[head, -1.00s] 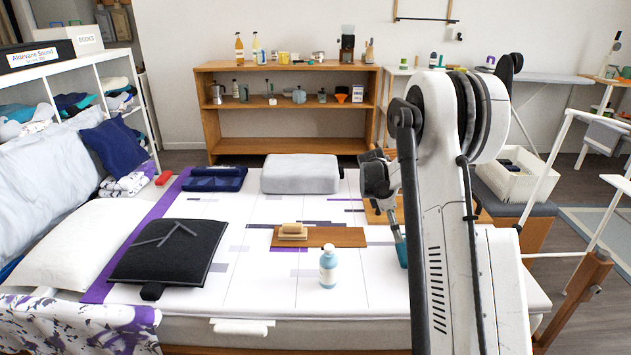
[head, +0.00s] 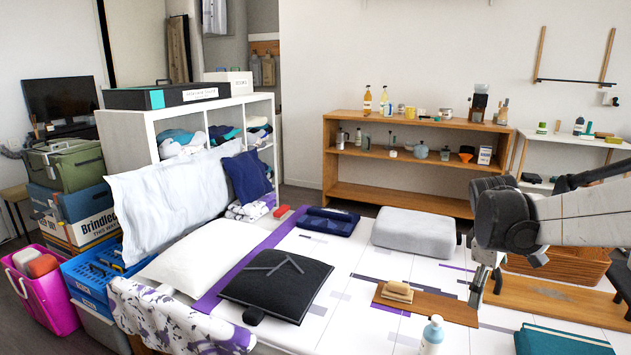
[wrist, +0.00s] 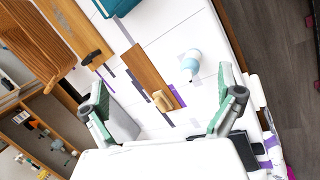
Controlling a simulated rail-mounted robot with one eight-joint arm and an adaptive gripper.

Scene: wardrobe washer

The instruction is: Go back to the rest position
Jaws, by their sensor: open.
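My gripper (head: 480,286) hangs from my arm at the right of the head view, above the white bed surface (head: 350,290). In the wrist view my gripper (wrist: 162,100) has its two green-padded fingers wide apart with nothing between them. Below it are a wooden board (wrist: 146,72) with a tan brush-like block (wrist: 164,101) on it, and a pale blue bottle (wrist: 191,63). The block (head: 397,291) and the bottle (head: 432,335) also show in the head view. The rest position itself is not marked in any view.
A black cushion (head: 278,283) and a grey box-like cushion (head: 414,232) lie on the bed. A brown wicker basket (head: 560,268) and a folded teal cloth (head: 562,340) are at the right. A wooden shelf (head: 400,190) stands behind. Air above the bed's left side is free.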

